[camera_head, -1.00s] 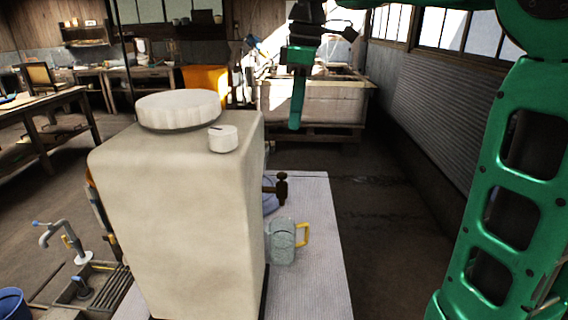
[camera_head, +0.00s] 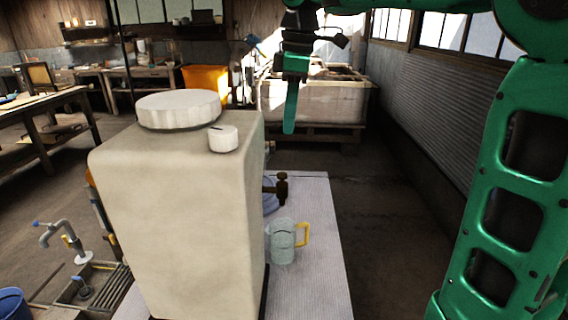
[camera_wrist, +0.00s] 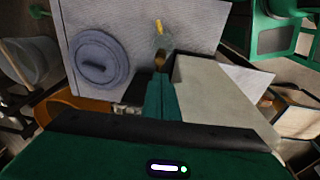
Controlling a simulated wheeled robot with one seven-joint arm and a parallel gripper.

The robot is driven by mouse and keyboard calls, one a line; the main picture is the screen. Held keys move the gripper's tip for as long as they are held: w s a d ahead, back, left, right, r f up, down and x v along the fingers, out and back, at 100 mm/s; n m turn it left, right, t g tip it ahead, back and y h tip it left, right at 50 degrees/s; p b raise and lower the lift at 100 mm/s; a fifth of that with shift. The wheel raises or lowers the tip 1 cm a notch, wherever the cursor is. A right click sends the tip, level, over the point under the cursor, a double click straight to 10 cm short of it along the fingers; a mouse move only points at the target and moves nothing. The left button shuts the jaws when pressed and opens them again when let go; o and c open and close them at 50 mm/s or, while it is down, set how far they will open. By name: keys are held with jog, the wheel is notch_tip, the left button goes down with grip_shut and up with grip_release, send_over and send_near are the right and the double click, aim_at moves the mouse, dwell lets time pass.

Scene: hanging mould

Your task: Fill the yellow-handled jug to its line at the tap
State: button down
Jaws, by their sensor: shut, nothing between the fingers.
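The clear, pale jug (camera_head: 283,243) with a yellow handle (camera_head: 303,235) stands upright on the light ribbed tabletop, just right of the big tank; the handle points right. Its line and any water in it cannot be made out. A dark brown tap (camera_head: 280,188) sticks out from behind the tank, beyond the jug. In the wrist view the jug (camera_wrist: 161,38) and tap (camera_wrist: 160,62) lie past the fingertips. My gripper (camera_head: 288,130) is shut and empty, fingers down, high up and apart from jug and tap. It also shows in the wrist view (camera_wrist: 160,80).
The large cream tank (camera_head: 180,210) with white caps fills the table's left side. A blue-grey round lid-like thing (camera_wrist: 98,58) lies on the table (camera_head: 310,290). Another tap (camera_head: 55,232) stands over a sink at the left. Floor right of the table is clear.

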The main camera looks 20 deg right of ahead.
aim_at(283, 174)
jog(key=f, duration=0.7)
jog(key=w+f, duration=0.1)
jog(key=f, duration=0.3)
jog(key=shift+a+f, duration=0.2)
jog(key=shift+a, duration=0.2)
